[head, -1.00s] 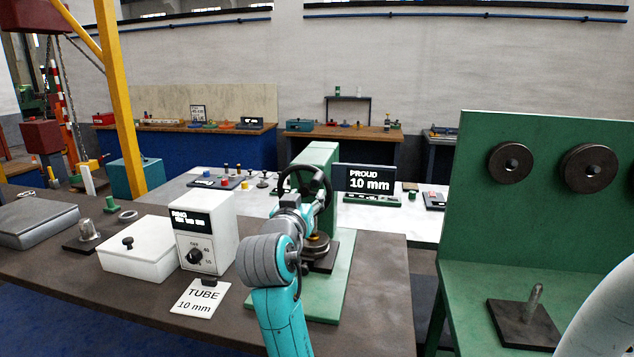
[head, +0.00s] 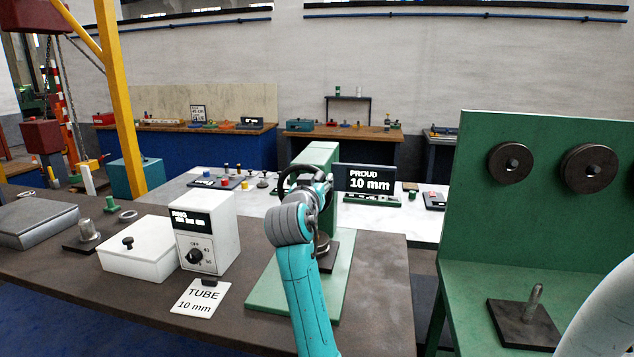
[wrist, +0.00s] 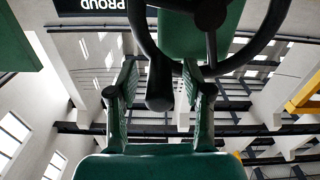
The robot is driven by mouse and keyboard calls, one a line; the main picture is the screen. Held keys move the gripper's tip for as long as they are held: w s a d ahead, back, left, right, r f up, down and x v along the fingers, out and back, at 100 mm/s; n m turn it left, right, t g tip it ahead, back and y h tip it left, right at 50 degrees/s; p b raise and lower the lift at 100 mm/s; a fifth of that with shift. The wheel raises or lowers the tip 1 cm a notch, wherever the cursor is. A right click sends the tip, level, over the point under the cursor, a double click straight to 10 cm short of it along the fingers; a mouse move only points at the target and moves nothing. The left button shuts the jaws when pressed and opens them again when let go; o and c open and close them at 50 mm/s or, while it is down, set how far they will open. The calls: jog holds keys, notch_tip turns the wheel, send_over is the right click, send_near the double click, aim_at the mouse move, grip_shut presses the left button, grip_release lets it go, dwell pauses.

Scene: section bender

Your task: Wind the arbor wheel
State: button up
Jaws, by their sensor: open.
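The arbor wheel, a black handwheel, shows at the top of the green press (head: 318,152) in the head view, mostly behind my arm. In the wrist view the dark wheel rim (wrist: 262,50) and its hub (wrist: 208,12) fill the top, with a black handle (wrist: 160,88) hanging down. My gripper (wrist: 165,90) is open, and its two green-padded fingers stand on either side of the handle without visibly closing on it. In the head view my arm covers the gripper and most of the handle.
A display (head: 365,179) reads PROUD 10 mm beside the press. A white control box (head: 208,230), a lidded white box (head: 140,250) and a TUBE 10 mm card (head: 200,298) sit to the left. A green panel (head: 540,215) with dark discs stands at the right.

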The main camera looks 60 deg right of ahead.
aim_at(302, 168)
grip_shut()
dwell(0.3)
jog(key=w+n, duration=0.1)
jog(key=n, duration=0.1)
jog(key=w+a+r+n, duration=0.1)
jog(key=n, duration=0.1)
jog(key=shift+r, duration=0.15)
jog(key=shift+w+a+r+n, duration=0.2)
jog(key=shift+w+n, duration=0.35)
jog(key=shift+n, duration=0.55)
jog(key=shift+w+a+r+n, duration=0.15)
jog(key=shift+w+n, duration=0.4)
jog(key=shift+n, duration=0.55)
jog(key=shift+w+a+f, duration=0.1)
jog(key=shift+w+a, duration=0.05)
grip_release()
jog(key=v, duration=1.2)
